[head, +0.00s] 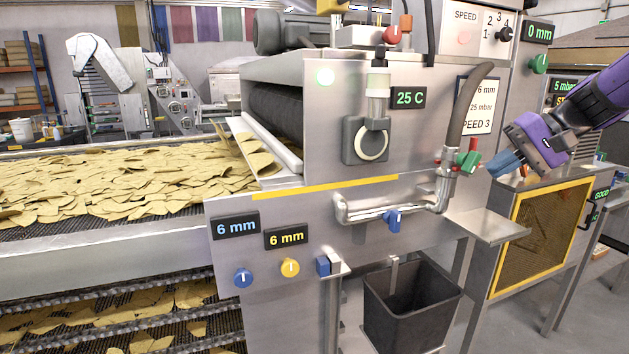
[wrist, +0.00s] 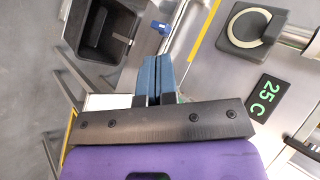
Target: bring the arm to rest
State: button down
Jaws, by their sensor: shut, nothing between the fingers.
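My gripper (head: 503,164) is at the right of the head view, on the end of my purple arm. Its blue fingers point left and are together and empty. They hang in the air near the hose valve with the green and red handles (head: 467,160); I cannot tell the exact gap. In the wrist view the blue fingers (wrist: 157,75) also lie side by side with nothing between them. The machine's steel front (head: 300,130) stands to the left of my gripper.
A black bin (head: 410,305) stands below; it also shows in the wrist view (wrist: 104,32). A yellow-framed mesh guard (head: 540,235) is below my gripper. A steel pipe with a blue handle (head: 393,220) juts from the machine. Chips (head: 100,180) cover the conveyor at left.

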jog(key=s+a+f+n+t+h, duration=0.1)
jog(key=s+h, duration=0.3)
jog(key=s, duration=0.7)
jog(key=s+a+f+n+t+h, duration=0.1)
jog(key=s+h, duration=0.3)
jog(key=s, duration=0.8)
jog(key=shift+s+a+f+n+h, duration=0.2)
jog(key=shift+a+f+n+h, duration=0.25)
jog(key=shift+n, duration=0.45)
